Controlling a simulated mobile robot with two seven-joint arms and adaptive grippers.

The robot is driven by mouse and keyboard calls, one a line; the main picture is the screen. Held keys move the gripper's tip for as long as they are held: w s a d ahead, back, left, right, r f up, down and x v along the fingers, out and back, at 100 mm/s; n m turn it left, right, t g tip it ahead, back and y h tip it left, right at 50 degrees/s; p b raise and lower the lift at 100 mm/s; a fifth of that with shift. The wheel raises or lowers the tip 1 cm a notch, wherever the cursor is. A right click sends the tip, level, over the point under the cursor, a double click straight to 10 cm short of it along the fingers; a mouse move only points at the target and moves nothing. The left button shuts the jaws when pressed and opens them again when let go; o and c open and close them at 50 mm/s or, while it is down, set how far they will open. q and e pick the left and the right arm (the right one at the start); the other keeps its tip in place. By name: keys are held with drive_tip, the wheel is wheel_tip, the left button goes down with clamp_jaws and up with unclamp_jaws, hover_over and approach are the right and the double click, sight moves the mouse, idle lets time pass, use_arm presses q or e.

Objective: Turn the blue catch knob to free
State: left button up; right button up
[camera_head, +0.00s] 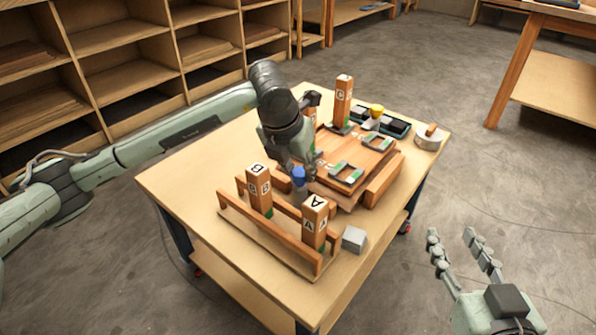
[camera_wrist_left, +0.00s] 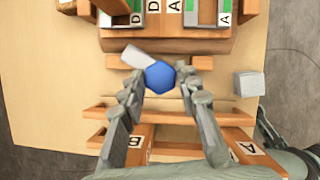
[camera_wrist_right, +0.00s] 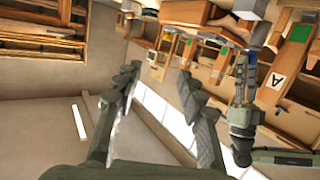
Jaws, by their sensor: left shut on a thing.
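The blue catch knob (camera_head: 299,176) stands at the front edge of the wooden fixture, between it and the slotted rack. In the left wrist view the blue knob (camera_wrist_left: 160,76) is a faceted shape seen from above, with a pale lever reaching to its upper left. My left gripper (camera_head: 300,168) comes down over the knob from above. In the left wrist view its fingers (camera_wrist_left: 162,84) lie on both sides of the knob, shut on it. My right gripper (camera_head: 457,245) is open and empty, off the table at the right; its fingers (camera_wrist_right: 158,85) are spread in its wrist view.
A wooden rack (camera_head: 270,240) holds upright blocks marked B (camera_head: 259,188) and A (camera_head: 315,222). A grey cube (camera_head: 354,239) lies beside it. Block C (camera_head: 343,98), a dark tray (camera_head: 394,125) and a round dish (camera_head: 429,138) stand farther back.

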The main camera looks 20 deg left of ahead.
use_arm(q)
drive_tip(key=n+y, duration=0.1)
drive_tip(key=n, duration=0.1)
drive_tip(key=n+b, duration=0.1)
drive_tip(key=n, duration=0.1)
drive_tip(key=shift+d+n+y, duration=0.15)
drive_tip(key=shift+n+y, duration=0.25)
drive_tip(key=shift+n+g+y, duration=0.3)
drive_tip(key=shift+n+y, duration=0.1)
drive_tip(key=shift+n, duration=0.4)
use_arm(e)
drive_tip(key=s+a+r+t+y, duration=0.1)
drive_tip(key=a+r+t+y, duration=0.1)
drive_tip(key=r, duration=0.6)
drive_tip(key=shift+a+r+t+y, duration=0.35)
drive_tip(key=shift+a+t, duration=0.4)
drive_tip(key=shift+t, duration=0.45)
drive_tip(key=shift+s+r, duration=0.1)
use_arm(q)
drive_tip(key=o, duration=1.2)
drive_tip(key=shift+c, duration=0.2)
drive_tip(key=v, duration=1.2)
drive_tip(key=shift+s, duration=0.15)
